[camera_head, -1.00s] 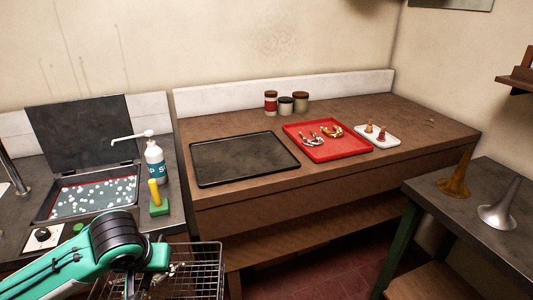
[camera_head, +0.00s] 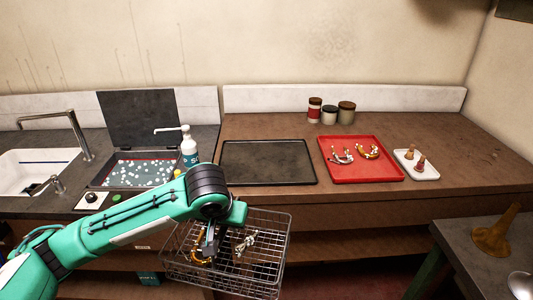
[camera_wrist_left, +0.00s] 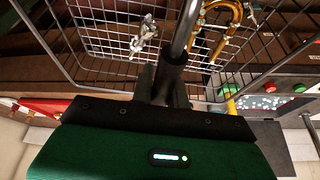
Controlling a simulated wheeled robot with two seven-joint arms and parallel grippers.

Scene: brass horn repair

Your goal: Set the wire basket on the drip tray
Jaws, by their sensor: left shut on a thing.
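The wire basket (camera_head: 268,262) hangs in the air in front of the counter, in the lower middle of the head view. It holds a silver horn part (camera_head: 246,243) and a brass one, which also shows in the left wrist view (camera_wrist_left: 222,22). My left gripper (camera_head: 212,243) is shut on the basket's bar, seen close up in the left wrist view (camera_wrist_left: 183,35). The black drip tray (camera_head: 268,162) lies empty and flat on the wooden counter, beyond and above the basket in the picture. My right gripper is out of view.
A red tray (camera_head: 363,174) with horn parts lies right of the drip tray, then a small white tray (camera_head: 432,172). Jars (camera_head: 330,114) stand behind. A pump bottle (camera_head: 189,146) and an open ultrasonic bath (camera_head: 140,172) are at left.

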